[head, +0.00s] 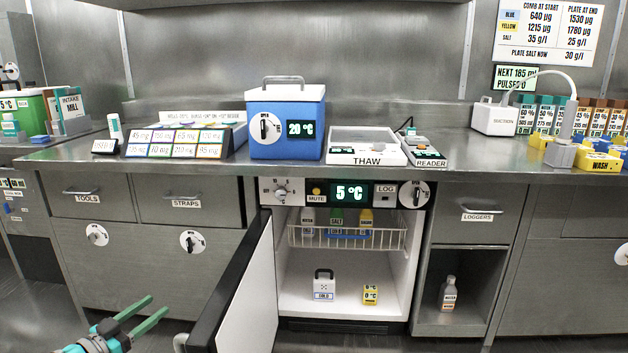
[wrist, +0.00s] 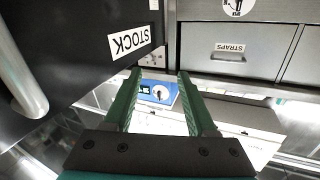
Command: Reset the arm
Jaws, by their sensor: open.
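My gripper (head: 142,313) is at the lower left of the head view, with its two green fingers apart and nothing between them. It is in front of the lower cabinets, to the left of the open fridge door (head: 240,290). The wrist view also shows my gripper (wrist: 160,75) open and empty. In that view the dark outer face of the door, with a STOCK label (wrist: 129,40), is close at the left. The STRAPS drawer (wrist: 232,55) is at the upper right there.
The open fridge (head: 345,290) reads 5 °C and holds bottles in a wire basket (head: 347,238), with a small white case (head: 324,284) and a yellow block (head: 371,295) below. A blue cooler (head: 286,122) stands on the bench. Floor at the lower left looks clear.

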